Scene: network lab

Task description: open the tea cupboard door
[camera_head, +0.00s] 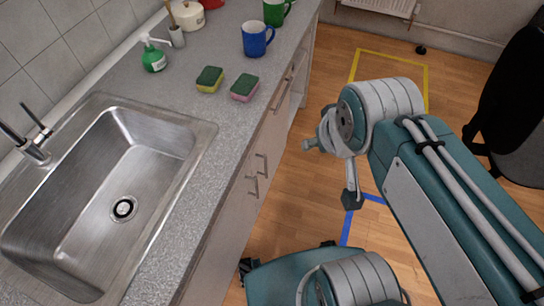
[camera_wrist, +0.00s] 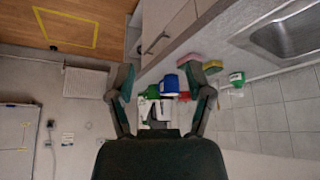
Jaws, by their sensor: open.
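The cupboard fronts (camera_head: 232,205) run below the grey counter, with several bar handles. Two upright handles, an upper one (camera_head: 262,163) and a lower one (camera_head: 252,186), sit close together; a longer handle (camera_head: 283,95) is farther along. I cannot tell which front is the tea cupboard door. The fronts I see look shut. In the wrist view, which looks turned over, a pale front (camera_wrist: 172,28) bears a bar handle (camera_wrist: 156,44). My gripper (camera_wrist: 162,78) is open and empty there, its fingers apart from the handle. In the head view my arm is right of the cupboards, over the floor.
The counter (camera_head: 215,100) holds a sink (camera_head: 130,165), a green soap bottle (camera_head: 153,58), two sponges (camera_head: 209,79), a blue mug (camera_head: 257,38) and a green mug (camera_head: 276,11). A dark chair (camera_head: 515,100) stands at right. Wooden floor (camera_head: 285,215) lies open beside the cupboards.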

